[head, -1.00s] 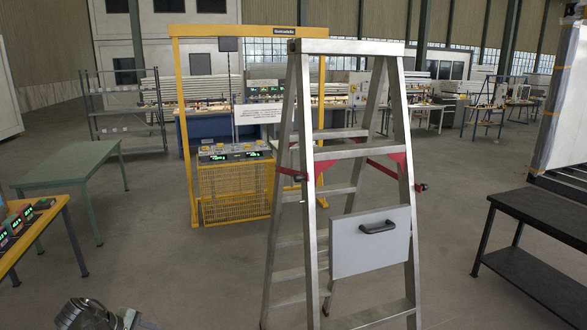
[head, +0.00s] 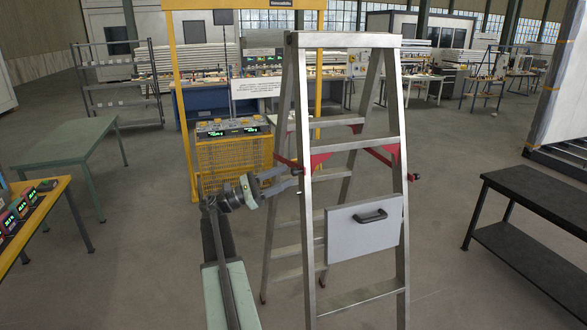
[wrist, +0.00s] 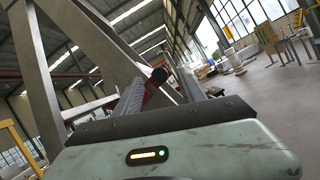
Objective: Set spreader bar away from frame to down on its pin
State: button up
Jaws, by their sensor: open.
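A grey metal stepladder (head: 397,220) stands in front of me with red spreader bars on both sides. The left red spreader bar (head: 287,161) crosses by the ladder's left leg. My gripper (head: 294,179) is open beside the left leg, just below the left bar. In the wrist view, a black knob (wrist: 159,75) and red metal (wrist: 154,96) show between the open fingers of my gripper (wrist: 160,88). I cannot tell whether they touch. The pin cannot be made out.
A grey panel with a black handle (head: 350,240) hangs on the ladder's front. A yellow frame with a mesh cage (head: 232,168) stands behind. A green table (head: 75,140) is at left, a black bench (head: 530,200) at right. Floor between ladder and bench is clear.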

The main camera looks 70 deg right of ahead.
aim_at(292, 172)
jog(key=p+x, duration=0.1)
jog(key=x, duration=0.3)
jog(key=shift+s+d+r, duration=0.1)
jog(key=shift+s, duration=0.05)
grip_shut()
dwell(1.0)
